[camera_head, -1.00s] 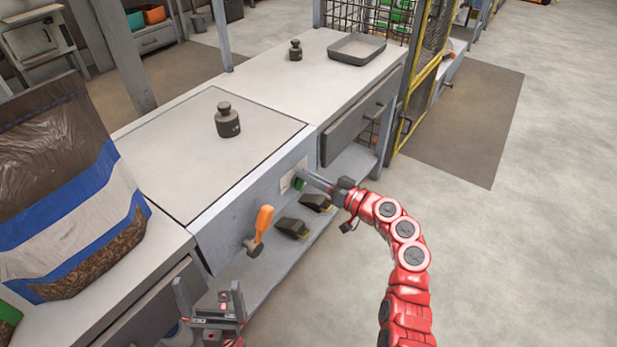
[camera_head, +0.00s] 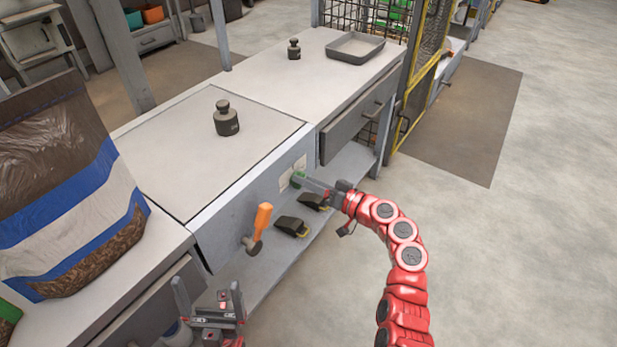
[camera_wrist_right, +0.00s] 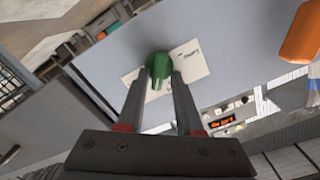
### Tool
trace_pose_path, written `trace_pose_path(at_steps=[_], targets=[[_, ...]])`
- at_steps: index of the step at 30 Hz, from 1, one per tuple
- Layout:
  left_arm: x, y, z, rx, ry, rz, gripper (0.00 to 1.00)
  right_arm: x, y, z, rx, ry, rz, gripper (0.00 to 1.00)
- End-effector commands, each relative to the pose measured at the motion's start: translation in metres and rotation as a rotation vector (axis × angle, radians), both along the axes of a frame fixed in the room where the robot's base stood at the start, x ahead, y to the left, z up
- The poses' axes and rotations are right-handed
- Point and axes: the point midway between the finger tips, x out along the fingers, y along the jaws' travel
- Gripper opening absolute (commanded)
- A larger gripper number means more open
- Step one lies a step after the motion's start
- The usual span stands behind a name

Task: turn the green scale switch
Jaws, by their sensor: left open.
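The green scale switch (camera_head: 298,179) is a round knob on the front panel of the grey scale bench. In the right wrist view the switch (camera_wrist_right: 158,68) sits in front of a pale label (camera_wrist_right: 190,62), between the tips of my right gripper (camera_wrist_right: 161,74). The fingers are apart, with the knob at their tips; firm contact does not show. In the head view my right gripper (camera_head: 305,182) reaches the panel from the right and partly covers the label. My left gripper (camera_head: 208,303) is open and empty, low in front of the bench, away from the switch.
A dark weight (camera_head: 226,118) stands on the scale plate. A filled bag (camera_head: 60,190) stands at left. The floor at right is clear.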

Motion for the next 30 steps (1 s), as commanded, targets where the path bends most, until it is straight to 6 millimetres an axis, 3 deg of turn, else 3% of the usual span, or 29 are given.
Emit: trace_pose_path(at_steps=[23,30], targets=[[0.0,0.0,0.001,0.0,0.0,0.0,1.0,0.003,-0.004,0.01,0.006,-0.018,-0.014,0.46],[0.0,0.0,0.006,0.0,0.0,0.0,1.0,-0.016,-0.032,0.009,0.006,-0.014,-0.017,0.46]])
